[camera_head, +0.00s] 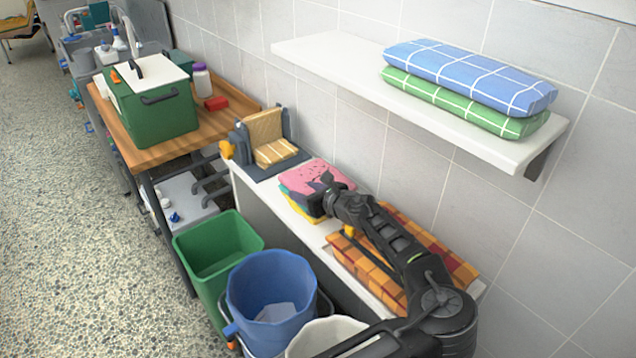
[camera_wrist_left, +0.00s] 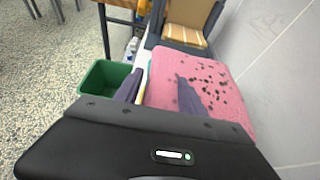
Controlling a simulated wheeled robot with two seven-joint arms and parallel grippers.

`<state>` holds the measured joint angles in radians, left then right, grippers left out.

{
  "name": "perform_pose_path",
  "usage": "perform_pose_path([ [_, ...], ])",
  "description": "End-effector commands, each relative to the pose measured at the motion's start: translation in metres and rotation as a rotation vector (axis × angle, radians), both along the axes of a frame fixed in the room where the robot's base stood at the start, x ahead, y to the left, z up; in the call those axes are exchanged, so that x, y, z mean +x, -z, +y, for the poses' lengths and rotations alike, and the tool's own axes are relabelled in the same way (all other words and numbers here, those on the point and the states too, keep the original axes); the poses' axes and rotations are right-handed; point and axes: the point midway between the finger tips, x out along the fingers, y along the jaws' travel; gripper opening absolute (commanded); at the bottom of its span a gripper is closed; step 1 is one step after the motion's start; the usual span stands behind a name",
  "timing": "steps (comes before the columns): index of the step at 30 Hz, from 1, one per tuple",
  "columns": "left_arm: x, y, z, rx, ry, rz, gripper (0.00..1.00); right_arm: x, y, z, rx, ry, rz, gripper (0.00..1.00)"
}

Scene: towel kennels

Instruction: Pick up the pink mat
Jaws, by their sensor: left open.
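The pink mat (camera_head: 303,174) with dark spots lies on top of a small stack of folded mats (camera_head: 298,204) on the white ledge. In the wrist view the pink mat (camera_wrist_left: 215,82) fills the area right of centre. My left gripper (camera_head: 330,186) is at the stack's right side, partly hiding it. In the wrist view my left gripper (camera_wrist_left: 160,90) is open, one dark finger left of the mat's near-left edge and the other over its pink surface. I cannot tell whether the fingers touch it. My right gripper is not in view.
An orange checked cloth (camera_head: 400,240) lies on the ledge under my arm. A tan folded piece in a grey holder (camera_head: 262,140) stands behind the stack. Green (camera_head: 215,250) and blue (camera_head: 270,290) bins stand in front. A wall shelf (camera_head: 345,66) with folded towels overhangs at right.

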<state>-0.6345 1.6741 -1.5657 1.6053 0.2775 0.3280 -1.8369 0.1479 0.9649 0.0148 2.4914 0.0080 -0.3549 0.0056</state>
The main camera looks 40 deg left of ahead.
Motion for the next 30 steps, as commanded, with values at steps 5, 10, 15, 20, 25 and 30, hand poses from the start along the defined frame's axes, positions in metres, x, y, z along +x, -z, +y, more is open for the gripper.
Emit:
perform_pose_path([
  [5, -0.0001, -0.0001, 0.0, 0.0, 0.0, 0.0, 0.47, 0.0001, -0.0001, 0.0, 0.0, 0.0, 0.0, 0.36],
  [10, -0.0001, -0.0001, 0.0, 0.0, 0.0, 0.0, 0.34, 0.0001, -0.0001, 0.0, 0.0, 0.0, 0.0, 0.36],
  [15, -0.0001, -0.0001, 0.0, 0.0, 0.0, 0.0, 0.2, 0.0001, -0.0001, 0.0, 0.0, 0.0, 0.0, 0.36],
  [20, -0.0001, -0.0001, 0.0, 0.0, 0.0, 0.0, 0.07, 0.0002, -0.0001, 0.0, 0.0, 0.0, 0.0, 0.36],
  [25, -0.0001, -0.0001, 0.0, 0.0, 0.0, 0.0, 0.0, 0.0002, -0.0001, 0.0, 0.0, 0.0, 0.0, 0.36],
  [30, 0.0, -0.0004, 0.0, 0.0, 0.0, 0.0, 0.0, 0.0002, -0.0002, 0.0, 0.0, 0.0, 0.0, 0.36],
])
